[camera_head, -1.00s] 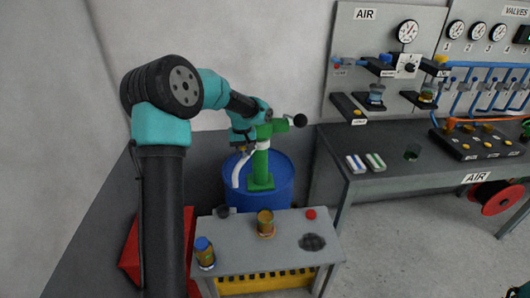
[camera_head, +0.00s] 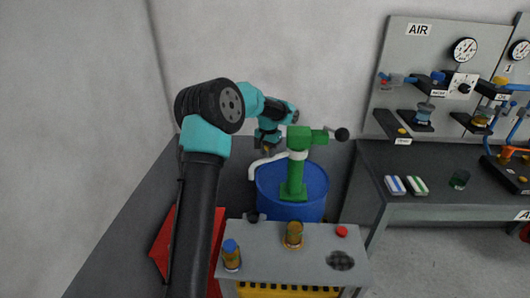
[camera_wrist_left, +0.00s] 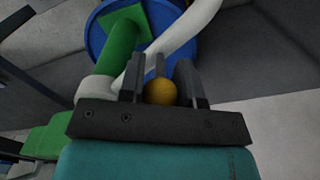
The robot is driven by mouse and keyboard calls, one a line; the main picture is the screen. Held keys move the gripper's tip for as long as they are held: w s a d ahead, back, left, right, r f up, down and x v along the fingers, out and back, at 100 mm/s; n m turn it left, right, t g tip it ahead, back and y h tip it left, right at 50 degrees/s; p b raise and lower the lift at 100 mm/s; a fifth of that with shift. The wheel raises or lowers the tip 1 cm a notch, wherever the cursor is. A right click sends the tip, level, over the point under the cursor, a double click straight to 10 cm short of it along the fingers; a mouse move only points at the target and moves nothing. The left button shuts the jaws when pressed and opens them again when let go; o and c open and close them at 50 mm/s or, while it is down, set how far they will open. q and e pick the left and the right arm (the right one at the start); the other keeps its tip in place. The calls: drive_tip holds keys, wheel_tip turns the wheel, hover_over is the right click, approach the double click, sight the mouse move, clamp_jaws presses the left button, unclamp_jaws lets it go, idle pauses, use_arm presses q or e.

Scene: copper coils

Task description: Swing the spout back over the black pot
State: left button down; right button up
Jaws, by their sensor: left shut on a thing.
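The green pump (camera_head: 297,172) stands on the blue drum (camera_head: 318,190). Its white spout (camera_head: 264,161) reaches left from the column and bends down over the drum's left rim. My left gripper (camera_head: 267,148) is at the spout, left of the pump column. In the left wrist view its fingers (camera_wrist_left: 160,80) are shut on a yellow knob (camera_wrist_left: 160,93), with the white spout (camera_wrist_left: 187,35) behind. A small black pot (camera_head: 255,217) sits at the back left of the grey cart, in front of the drum; the spout's end is not above it. My right gripper is not in view.
The grey cart (camera_head: 310,262) also holds an amber jar (camera_head: 293,235), a blue-capped bottle (camera_head: 232,255) and a red knob (camera_head: 342,231). The pump's black-ended handle (camera_head: 341,134) points right. A workbench (camera_head: 440,165) stands at right; a wall is behind.

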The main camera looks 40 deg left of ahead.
use_arm(q)
drive_tip(key=shift+a, duration=0.15)
drive_tip(key=c, duration=0.8)
unclamp_jaws()
wheel_tip(320, 180, up, 18)
drive_tip(key=shift+f, duration=0.25)
